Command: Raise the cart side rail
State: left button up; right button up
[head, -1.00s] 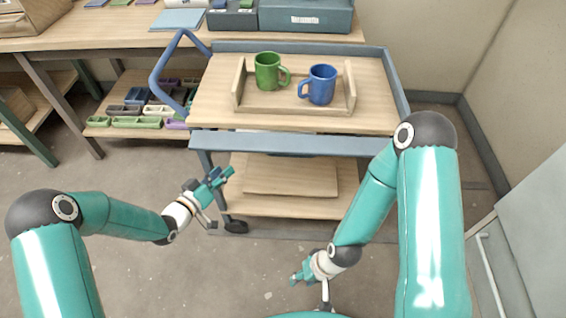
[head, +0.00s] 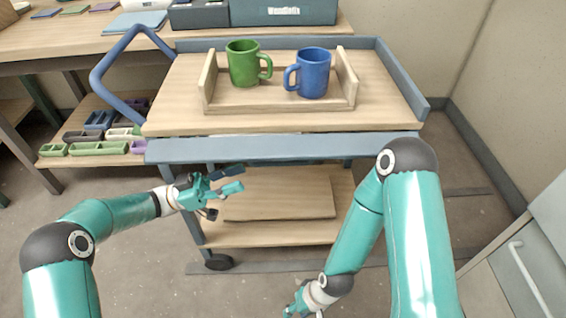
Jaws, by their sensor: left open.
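The cart side rail (head: 280,148) is a blue-grey panel along the near edge of the cart top, hanging below the wooden surface. Rails along the back and right side (head: 402,82) stand up above the top. My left gripper (head: 238,178) is open and empty, with its fingers pointing right, just below the left part of the near rail in the picture. I cannot tell whether it touches the rail. My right gripper (head: 293,308) is low at the bottom edge, partly cut off, and its jaws are not clear.
On the cart top, a wooden tray (head: 280,108) holds a green mug (head: 243,64) and a blue mug (head: 313,73). A blue push handle (head: 97,75) rises at the cart's left. The lower shelf (head: 270,235) carries a board. A cabinet (head: 530,250) stands at the right.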

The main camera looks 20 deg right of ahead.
aim_at(276, 165)
pick_arm(q)
jog(key=b+x, duration=0.1)
jog(key=x, duration=1.1)
jog(key=shift+a, duration=0.1)
grip_shut()
